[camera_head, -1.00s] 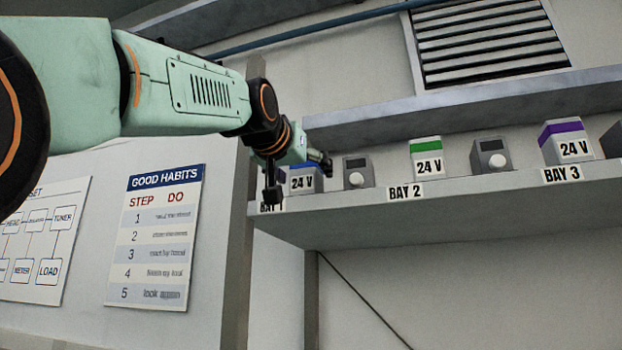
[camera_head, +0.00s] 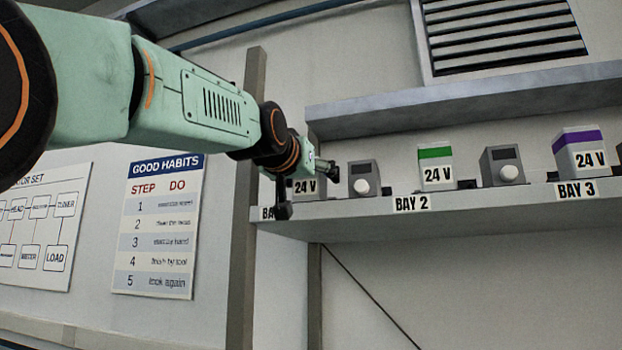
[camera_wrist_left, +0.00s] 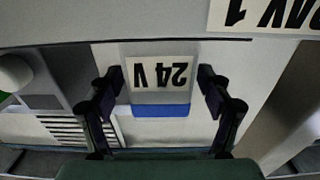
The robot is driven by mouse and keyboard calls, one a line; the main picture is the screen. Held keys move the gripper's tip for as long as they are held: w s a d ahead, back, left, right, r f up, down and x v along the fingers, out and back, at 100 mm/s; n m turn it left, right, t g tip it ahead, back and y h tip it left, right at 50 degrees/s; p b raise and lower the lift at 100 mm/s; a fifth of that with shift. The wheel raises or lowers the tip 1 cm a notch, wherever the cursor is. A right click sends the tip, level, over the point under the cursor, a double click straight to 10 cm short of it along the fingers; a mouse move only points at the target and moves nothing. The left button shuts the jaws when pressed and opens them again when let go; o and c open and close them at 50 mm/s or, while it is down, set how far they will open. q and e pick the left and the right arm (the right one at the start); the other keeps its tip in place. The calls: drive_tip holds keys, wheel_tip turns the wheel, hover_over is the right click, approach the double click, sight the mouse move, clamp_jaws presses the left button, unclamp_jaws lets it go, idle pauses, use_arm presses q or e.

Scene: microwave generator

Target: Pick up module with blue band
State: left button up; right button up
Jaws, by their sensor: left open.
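The module with the blue band (camera_wrist_left: 160,97) is a pale box labelled 24 V, upside down in the left wrist view. It stands between the two fingers of my open left gripper (camera_wrist_left: 160,80), with a gap showing on each side. In the head view, part of the module with its 24 V label (camera_head: 304,188) shows on the shelf at Bay 1. My left gripper (camera_head: 308,190) is in front of it there and hides its band. My right gripper is not in view.
The shelf (camera_head: 480,203) also holds a green-banded module (camera_head: 436,167), a purple-banded module (camera_head: 580,154) and grey boxes with white knobs, one (camera_head: 363,179) close to the gripper's right finger. An upper ledge (camera_head: 450,100) runs above. A post (camera_head: 245,180) stands at the left.

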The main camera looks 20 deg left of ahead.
use_arm(q)
drive_tip(key=shift+f, duration=0.1)
drive_tip(key=shift+w+f, duration=0.15)
drive_tip(key=shift+w, duration=0.25)
drive_tip(key=c, duration=0.4)
drive_tip(key=shift+s, duration=0.35)
drive_tip(key=c, duration=0.9)
drive_tip(key=shift+w, duration=0.25)
drive_tip(key=shift+c, duration=0.7)
